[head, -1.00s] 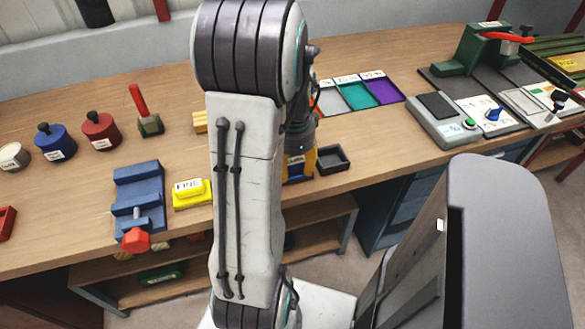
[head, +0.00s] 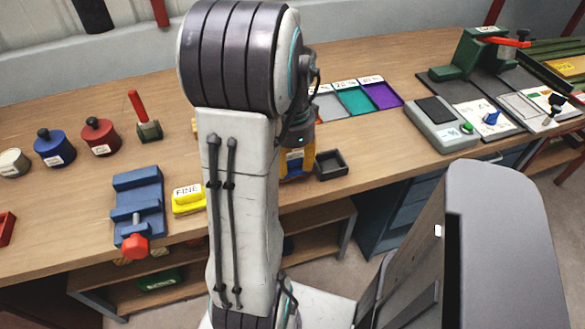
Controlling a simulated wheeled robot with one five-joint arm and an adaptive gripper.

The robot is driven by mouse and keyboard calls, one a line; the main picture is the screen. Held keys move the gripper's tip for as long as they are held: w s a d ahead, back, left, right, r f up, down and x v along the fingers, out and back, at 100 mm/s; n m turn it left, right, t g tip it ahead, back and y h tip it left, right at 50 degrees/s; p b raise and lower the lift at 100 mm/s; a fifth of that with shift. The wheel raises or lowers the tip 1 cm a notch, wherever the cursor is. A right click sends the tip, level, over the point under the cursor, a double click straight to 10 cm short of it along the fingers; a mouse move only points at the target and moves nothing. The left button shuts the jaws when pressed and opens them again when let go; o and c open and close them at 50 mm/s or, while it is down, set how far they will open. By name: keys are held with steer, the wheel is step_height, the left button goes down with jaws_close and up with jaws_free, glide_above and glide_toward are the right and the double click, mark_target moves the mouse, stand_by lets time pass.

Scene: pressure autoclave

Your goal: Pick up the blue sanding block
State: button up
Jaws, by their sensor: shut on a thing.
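The blue sanding block (head: 293,168) shows only in part, with a white label, just right of my arm near the front edge of the workbench. My gripper (head: 298,165) has yellow-orange fingers and is shut on the blue block. My arm hides its left side. I cannot tell whether the block touches the bench top.
A yellow block labelled FINE (head: 187,199) and a blue vise (head: 138,205) lie to the left. A small dark tray (head: 331,164) stands close to the right of my gripper. Coloured trays (head: 354,99) and a grey switch box (head: 440,123) are farther right.

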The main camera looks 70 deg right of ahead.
steer(key=s+d+r, duration=0.4)
steer(key=s+r, duration=0.3)
steer(key=s, duration=0.3)
steer(key=shift+s+d+r+p, duration=0.2)
steer(key=shift+s+d+p, duration=0.15)
steer(key=shift+p, duration=0.1)
